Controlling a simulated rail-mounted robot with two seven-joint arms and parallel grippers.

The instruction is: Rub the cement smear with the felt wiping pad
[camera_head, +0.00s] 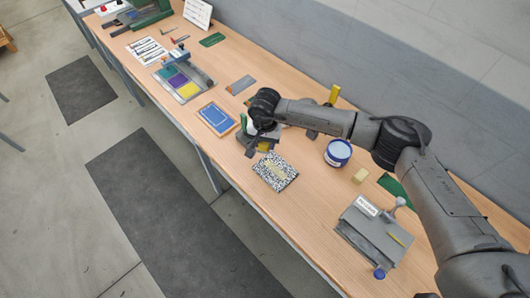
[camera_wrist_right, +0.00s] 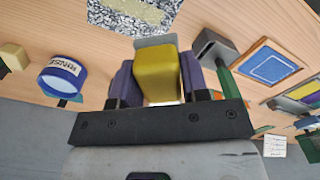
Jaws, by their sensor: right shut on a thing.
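My right gripper (camera_head: 260,142) is shut on a yellow block with a grey face, which looks like the felt wiping pad (camera_wrist_right: 157,75); a bit of its yellow shows below the wrist in the head view (camera_head: 264,147). A black-and-white speckled notebook (camera_head: 265,181) lies flat on the table just in front of the pad; it also shows at the top of the wrist view (camera_wrist_right: 110,12). A yellowish patch (camera_head: 275,171) on its cover may be the cement smear. I cannot tell whether the pad touches the cover. My left gripper is out of view.
A blue-rimmed tub (camera_head: 338,156) labelled RINSE and a pale yellow block (camera_head: 359,175) stand to the right. A grey box-like device (camera_head: 372,238) is nearer the front right. A blue panel with an orange border (camera_head: 216,118) lies left. Bare wood surrounds the notebook.

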